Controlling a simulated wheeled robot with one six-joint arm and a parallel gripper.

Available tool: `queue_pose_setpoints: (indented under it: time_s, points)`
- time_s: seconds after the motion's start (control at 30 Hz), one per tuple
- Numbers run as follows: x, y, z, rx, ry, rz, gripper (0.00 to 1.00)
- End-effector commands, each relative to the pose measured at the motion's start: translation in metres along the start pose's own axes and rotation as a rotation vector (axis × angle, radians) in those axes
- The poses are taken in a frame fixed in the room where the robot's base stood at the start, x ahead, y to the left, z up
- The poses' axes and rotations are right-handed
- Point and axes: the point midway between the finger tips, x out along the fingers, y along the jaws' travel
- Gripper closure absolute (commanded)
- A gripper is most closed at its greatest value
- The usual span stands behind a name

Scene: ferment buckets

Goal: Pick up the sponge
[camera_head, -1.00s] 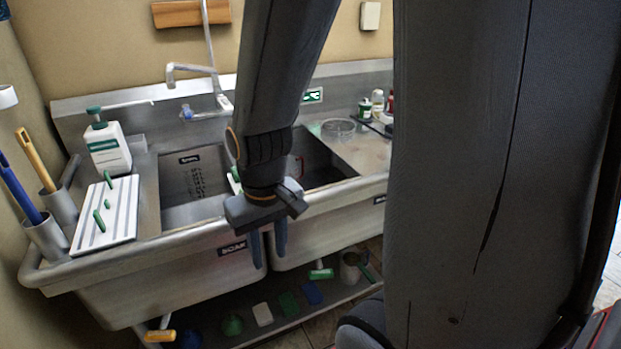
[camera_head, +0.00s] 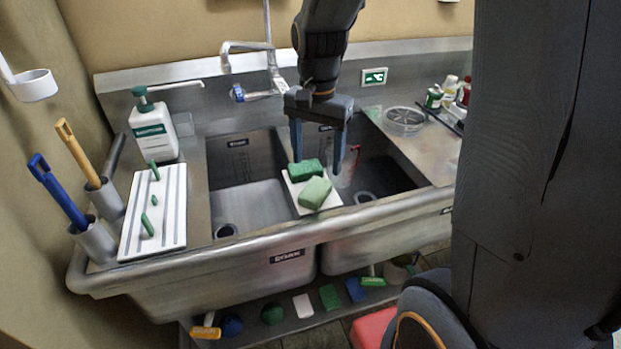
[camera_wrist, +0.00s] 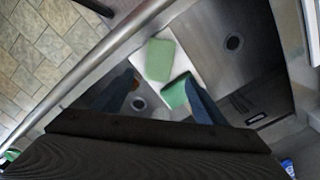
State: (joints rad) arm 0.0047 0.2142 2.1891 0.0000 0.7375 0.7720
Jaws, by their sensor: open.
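Two sponges lie on a small white tray (camera_head: 330,201) on the divider between the two sink basins. One is a darker green sponge (camera_head: 306,170) at the back, the other a pale green sponge (camera_head: 315,192) in front. My gripper (camera_head: 318,163) hangs fingers down above the divider, open and empty, its fingertips close to the darker sponge. In the wrist view my gripper (camera_wrist: 161,90) has its fingers spread. The pale sponge (camera_wrist: 159,59) lies beyond them and the darker sponge (camera_wrist: 176,92) lies partly between them, close to the right finger.
The steel sink's front rim (camera_head: 240,245) runs before the tray. A faucet (camera_head: 240,92) stands behind the basins. A soap bottle (camera_head: 152,128), a striped white board (camera_head: 170,222) and handled brushes (camera_head: 62,195) are at left. A clear dish (camera_head: 404,121) and bottles are at right.

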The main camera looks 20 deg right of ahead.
Motion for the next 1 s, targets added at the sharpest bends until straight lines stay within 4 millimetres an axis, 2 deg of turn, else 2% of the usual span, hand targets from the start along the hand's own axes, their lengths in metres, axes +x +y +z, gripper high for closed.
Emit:
queue_pose_setpoints:
  time_s: [0.37, 0.7, 1.0]
  points:
    - [0.033, 0.003, 0.0, 0.011, -0.003, 0.003, 0.34]
    - [0.072, 0.004, 0.001, 0.008, -0.003, 0.002, 0.34]
    - [0.076, 0.004, 0.001, 0.007, 0.0, 0.0, 0.34]
